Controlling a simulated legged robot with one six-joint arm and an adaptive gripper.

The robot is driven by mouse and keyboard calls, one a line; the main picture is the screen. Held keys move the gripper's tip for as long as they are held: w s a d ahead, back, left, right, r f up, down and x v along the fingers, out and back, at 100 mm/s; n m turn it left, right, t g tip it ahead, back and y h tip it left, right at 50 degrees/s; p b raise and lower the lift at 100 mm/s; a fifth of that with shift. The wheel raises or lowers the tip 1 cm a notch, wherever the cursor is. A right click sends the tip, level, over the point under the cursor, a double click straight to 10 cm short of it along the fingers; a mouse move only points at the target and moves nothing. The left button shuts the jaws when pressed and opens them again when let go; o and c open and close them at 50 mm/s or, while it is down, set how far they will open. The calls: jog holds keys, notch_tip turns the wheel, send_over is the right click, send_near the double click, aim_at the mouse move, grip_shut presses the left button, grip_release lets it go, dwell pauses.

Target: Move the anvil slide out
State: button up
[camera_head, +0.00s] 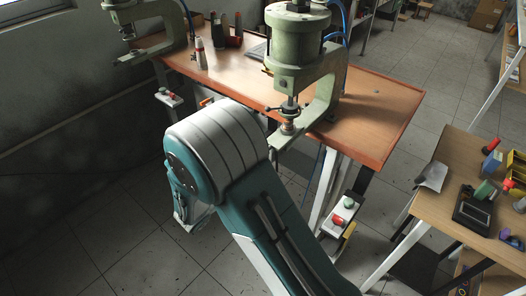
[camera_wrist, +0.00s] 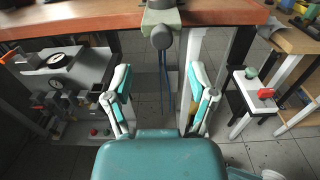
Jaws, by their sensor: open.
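The pale green pneumatic press (camera_head: 305,50) stands at the near edge of the wooden workbench (camera_head: 385,110). In the wrist view, the press base (camera_wrist: 163,17) juts over the bench edge. A rounded grey knob (camera_wrist: 161,37), which looks like the handle of the anvil slide, shows at its front. The slide itself is mostly hidden. My gripper (camera_wrist: 159,77) is open and empty, its two teal and white fingers wide apart. The knob lies ahead of the fingertips, roughly midway between them, and does not appear to be touched. In the head view my arm hides most of the gripper.
A second press (camera_head: 150,25) stands at the bench's far left. A control box with green and red buttons (camera_head: 343,210) is mounted below the bench, right of my arm. A gauge unit (camera_wrist: 60,62) sits under the bench at left. A side table (camera_head: 450,160) stands right.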

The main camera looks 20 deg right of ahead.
send_near(281, 137)
jog(key=shift+x, duration=1.05)
jog(key=shift+f, duration=0.2)
jog(key=shift+a, duration=0.1)
grip_shut()
